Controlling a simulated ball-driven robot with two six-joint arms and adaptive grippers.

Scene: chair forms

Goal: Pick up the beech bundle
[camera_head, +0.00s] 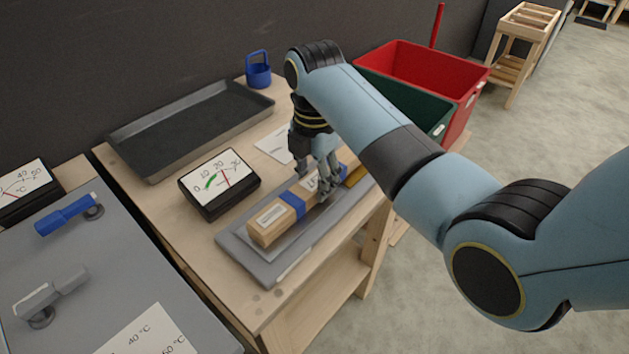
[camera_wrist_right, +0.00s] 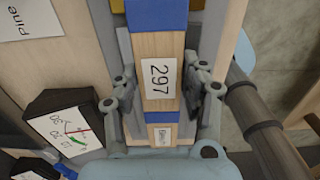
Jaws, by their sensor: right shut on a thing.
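The beech bundle (camera_head: 270,222) is a light wooden block with blue bands and white labels. It lies on a grey platform (camera_head: 262,267) on the wooden table. In the right wrist view the bundle (camera_wrist_right: 158,46) runs up the middle, with a label reading 297. My right gripper (camera_head: 325,188) reaches down over the bundle's middle. In the wrist view its fingers are shut on the bundle's two sides. The bundle's far end is partly hidden behind my right gripper in the head view. My left gripper is not in view.
A dial gauge (camera_head: 219,183) stands left of the platform, with a dark empty tray (camera_head: 128,151) behind it. A blue weight-like holder (camera_head: 258,76) stands at the back. Red (camera_head: 425,62) and green bins stand right. A grey panel with blue and grey handles is at left.

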